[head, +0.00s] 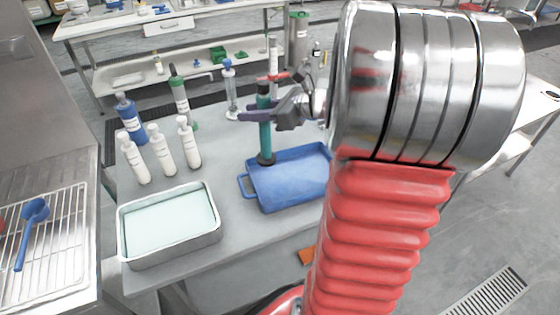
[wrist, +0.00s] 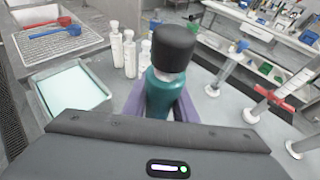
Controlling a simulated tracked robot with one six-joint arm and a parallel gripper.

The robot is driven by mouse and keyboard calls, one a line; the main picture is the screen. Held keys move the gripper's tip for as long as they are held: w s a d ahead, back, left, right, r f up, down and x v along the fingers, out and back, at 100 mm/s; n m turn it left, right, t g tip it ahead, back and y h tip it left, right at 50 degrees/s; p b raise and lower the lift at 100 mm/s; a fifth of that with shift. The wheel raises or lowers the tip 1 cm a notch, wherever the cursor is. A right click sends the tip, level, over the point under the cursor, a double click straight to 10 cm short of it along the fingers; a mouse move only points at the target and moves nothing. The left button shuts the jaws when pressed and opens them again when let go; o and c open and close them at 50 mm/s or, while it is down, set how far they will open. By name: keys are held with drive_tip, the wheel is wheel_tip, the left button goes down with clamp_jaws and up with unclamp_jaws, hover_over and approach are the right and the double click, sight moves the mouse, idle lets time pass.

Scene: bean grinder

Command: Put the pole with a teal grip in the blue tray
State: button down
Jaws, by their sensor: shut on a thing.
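The pole with a teal grip (head: 265,135) stands upright in the head view, with a black top and a black lower end. My gripper (head: 264,116) is shut around its grip from the right side. In the wrist view the pole (wrist: 170,88) rises between my purple fingers, its black cap toward the camera. The blue tray (head: 290,183) lies on the grey table, partly hidden by my arm. The pole's lower end appears at the tray's back left corner; I cannot tell whether it touches anything. The tray does not show in the wrist view.
White bottles (head: 162,150) and a blue bottle (head: 130,118) stand at the left. Other poles, with green (head: 180,95), blue (head: 229,92) and red (head: 273,77) parts, stand at the back. A metal pan (head: 170,222) of pale liquid sits front left.

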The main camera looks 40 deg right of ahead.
drive_tip(key=shift+f, duration=2.75)
drive_tip(key=shift+f, duration=1.9)
drive_tip(key=c, duration=1.4)
unclamp_jaws()
drive_tip(key=shift+f, duration=0.1)
drive_tip(key=shift+c, duration=0.2)
drive_tip(key=v, duration=1.2)
